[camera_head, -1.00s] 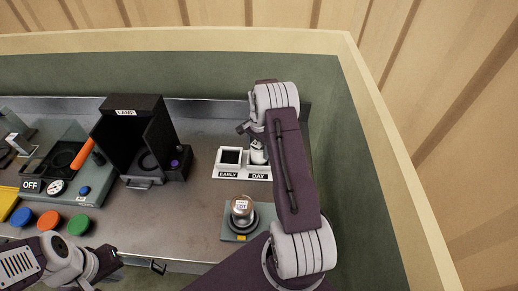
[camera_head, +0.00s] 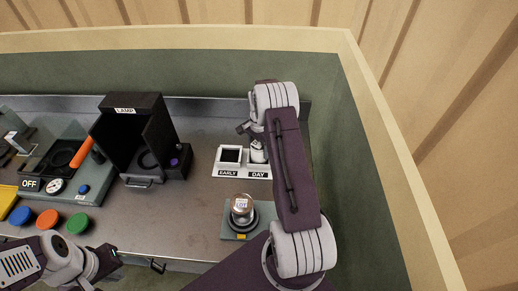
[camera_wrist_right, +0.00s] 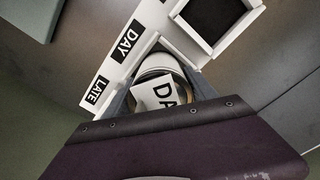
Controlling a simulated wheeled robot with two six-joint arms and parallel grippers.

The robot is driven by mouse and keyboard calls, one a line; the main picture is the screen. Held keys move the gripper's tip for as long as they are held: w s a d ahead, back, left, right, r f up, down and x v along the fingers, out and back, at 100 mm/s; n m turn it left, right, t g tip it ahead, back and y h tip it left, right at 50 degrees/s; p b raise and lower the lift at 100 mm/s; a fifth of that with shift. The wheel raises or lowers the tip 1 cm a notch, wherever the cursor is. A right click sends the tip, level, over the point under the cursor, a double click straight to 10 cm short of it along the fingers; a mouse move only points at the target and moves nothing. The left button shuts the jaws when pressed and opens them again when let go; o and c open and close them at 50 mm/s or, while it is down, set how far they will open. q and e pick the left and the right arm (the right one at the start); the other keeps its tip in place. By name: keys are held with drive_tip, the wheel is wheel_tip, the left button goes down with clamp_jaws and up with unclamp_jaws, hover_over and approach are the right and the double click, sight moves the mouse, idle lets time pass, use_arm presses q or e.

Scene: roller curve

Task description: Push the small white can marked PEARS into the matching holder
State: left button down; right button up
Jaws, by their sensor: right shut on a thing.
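My right gripper (camera_wrist_right: 160,103) is shut on a small white can (camera_wrist_right: 160,92) with a metal-rimmed top. In the head view the can (camera_head: 258,154) is partly hidden by my right arm, beside the dark square opening above EARLY on the rack (camera_head: 230,168). My left gripper (camera_head: 106,263) is at the lower left, away from the rack, its jaw opening unclear.
A metal can (camera_head: 241,206) sits on a grey-green base in front. Colored buttons (camera_head: 47,219) and an OFF panel (camera_head: 56,187) are at left. A green wall (camera_head: 350,190) bounds the right.

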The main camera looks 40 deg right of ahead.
drive_tip(key=shift+f, duration=0.1)
idle(0.3)
drive_tip(key=o, duration=2.1)
drive_tip(key=shift+o, duration=0.2)
drive_tip(key=shift+r+p, duration=3.35)
drive_tip(key=shift+r, duration=1.2)
